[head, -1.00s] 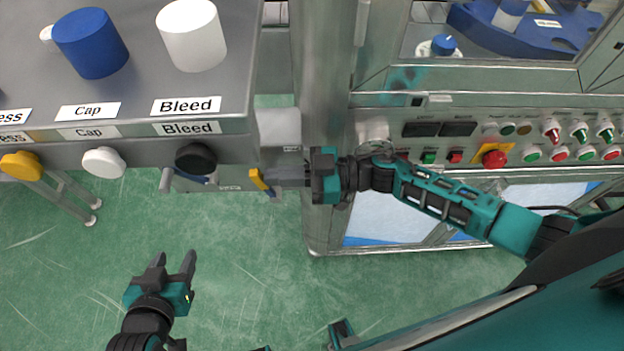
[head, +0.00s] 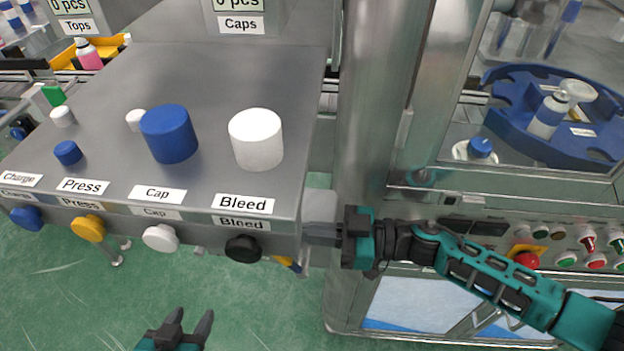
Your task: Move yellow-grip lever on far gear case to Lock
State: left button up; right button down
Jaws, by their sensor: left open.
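The lever with the yellow grip (head: 287,263) shows in the head view under the right end of the grey gear case (head: 285,80), just right of the black Bleed knob (head: 243,248). Much of the lever is hidden by the case edge. My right gripper (head: 312,236) is at the case's right front corner, pointing left. Its fingers are above and right of the yellow grip; they overlap edge-on, so whether they are apart or touch the lever is unclear. My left gripper (head: 194,322) is open and empty at the bottom, over the floor, away from the case.
Blue, yellow and white front knobs (head: 160,238) line the case front, with a blue cylinder (head: 169,133) and a white cylinder (head: 256,139) on top. A metal post (head: 365,110) stands behind my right gripper. A button panel with a red stop button (head: 526,260) is at right.

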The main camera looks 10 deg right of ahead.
notch_tip(320, 180, up, 12)
dwell(0.3)
